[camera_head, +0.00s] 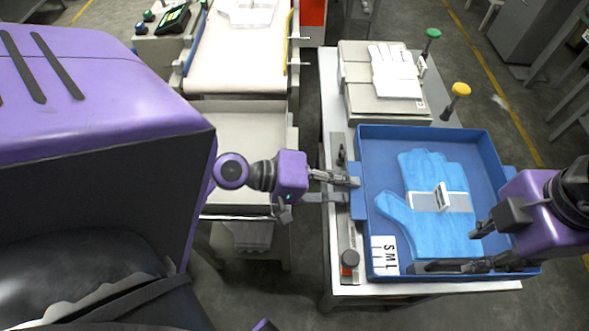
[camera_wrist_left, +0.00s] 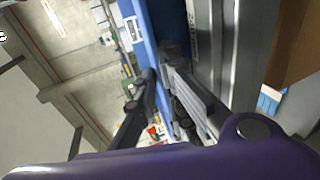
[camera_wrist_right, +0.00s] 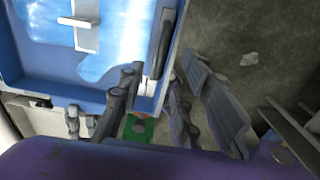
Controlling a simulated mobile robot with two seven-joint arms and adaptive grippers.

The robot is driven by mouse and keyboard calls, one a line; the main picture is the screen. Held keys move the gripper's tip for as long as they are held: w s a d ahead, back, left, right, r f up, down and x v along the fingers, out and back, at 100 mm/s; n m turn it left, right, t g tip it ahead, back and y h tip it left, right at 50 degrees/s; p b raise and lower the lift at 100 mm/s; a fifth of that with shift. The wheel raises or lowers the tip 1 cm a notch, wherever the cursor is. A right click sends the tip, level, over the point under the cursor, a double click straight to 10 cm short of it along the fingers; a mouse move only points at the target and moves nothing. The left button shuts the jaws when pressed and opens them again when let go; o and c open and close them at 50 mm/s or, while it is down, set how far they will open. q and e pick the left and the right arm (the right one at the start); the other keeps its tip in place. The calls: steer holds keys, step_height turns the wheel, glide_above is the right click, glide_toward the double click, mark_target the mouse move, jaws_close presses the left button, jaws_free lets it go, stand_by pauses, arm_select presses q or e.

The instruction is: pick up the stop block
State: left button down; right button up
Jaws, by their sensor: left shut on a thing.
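A small block with a black round knob and an orange patch (camera_head: 349,262) sits on the strip left of the blue tray, near the front; it looks like the stop block. The blue tray (camera_head: 486,150) lies on the white table. My left gripper (camera_head: 345,190) is shut on the tray's left lug, behind the block and apart from it. The tray wall also shows in the left wrist view (camera_wrist_left: 143,30). My right gripper (camera_head: 470,250) is open at the tray's front right corner. In the right wrist view its fingers (camera_wrist_right: 150,95) stand apart over the rim.
A light blue glove (camera_head: 430,170) with a white clip lies in the tray, beside an S M L card (camera_head: 384,255). Behind stand a grey fixture with a white glove (camera_head: 392,70) and green and yellow knobs. A green pad (camera_wrist_right: 138,128) is below the right gripper.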

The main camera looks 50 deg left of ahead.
mark_target(461, 262)
step_height(461, 262, down, 7)
steer(key=shift+r, duration=0.15)
stand_by(0.4)
jaws_close()
